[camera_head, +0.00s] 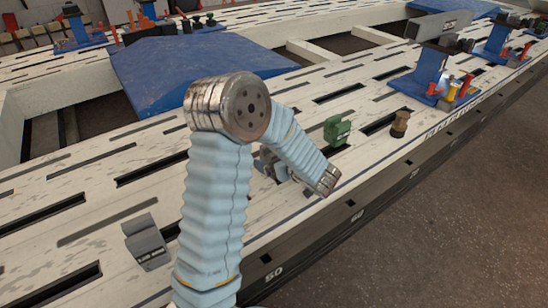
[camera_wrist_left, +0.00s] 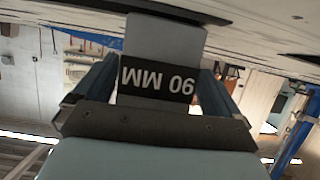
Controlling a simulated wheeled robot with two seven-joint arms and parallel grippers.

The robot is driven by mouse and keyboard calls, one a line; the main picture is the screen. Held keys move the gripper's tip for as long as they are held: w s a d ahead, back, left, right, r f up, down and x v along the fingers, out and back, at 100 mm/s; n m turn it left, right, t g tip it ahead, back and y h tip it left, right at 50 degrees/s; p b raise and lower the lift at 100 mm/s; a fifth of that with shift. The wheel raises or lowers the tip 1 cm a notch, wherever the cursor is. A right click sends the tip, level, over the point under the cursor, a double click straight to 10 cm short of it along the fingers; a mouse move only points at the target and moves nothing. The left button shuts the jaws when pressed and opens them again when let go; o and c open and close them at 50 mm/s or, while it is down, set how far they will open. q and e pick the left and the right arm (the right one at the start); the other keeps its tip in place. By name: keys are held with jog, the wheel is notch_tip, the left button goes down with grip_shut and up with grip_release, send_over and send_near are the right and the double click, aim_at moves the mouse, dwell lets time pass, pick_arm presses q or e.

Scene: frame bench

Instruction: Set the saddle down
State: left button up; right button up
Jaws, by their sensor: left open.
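A grey saddle fills the gap between the fingers of my left gripper (camera_wrist_left: 157,66) in the left wrist view. The saddle (camera_wrist_left: 166,38) has a black label reading "90 MM", upside down in that picture. The jaws are open, with one finger on each side of it; I cannot tell whether they touch it. In the head view my left forearm hides most of the gripper over the slotted bench (camera_head: 110,178), and only grey bits show beside it. I cannot see there whether the saddle rests on the bench. My right gripper is out of view.
Another grey labelled block (camera_head: 147,243) stands on the bench left of my arm. A green block (camera_head: 336,131) and a brown knobbed piece (camera_head: 400,123) stand to the right. A blue fixture (camera_head: 428,75) is beyond them. A blue sloped plate (camera_head: 190,68) lies behind my elbow.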

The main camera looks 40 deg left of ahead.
pick_arm(q)
jog(key=shift+s+f, duration=0.2)
jog(key=shift+f, duration=0.5)
jog(key=shift+r, duration=0.25)
jog(key=p+v, duration=0.1)
jog(key=v, duration=0.6)
jog(key=r+p+v, duration=0.1)
jog(key=v, duration=0.3)
jog(key=shift+w+d+p, duration=0.1)
jog(key=shift+w+p, duration=0.15)
jog(key=shift+p, duration=0.05)
jog(key=shift+s+d+r, duration=0.1)
jog(key=shift+d+r, duration=0.05)
jog(key=shift+d, duration=0.15)
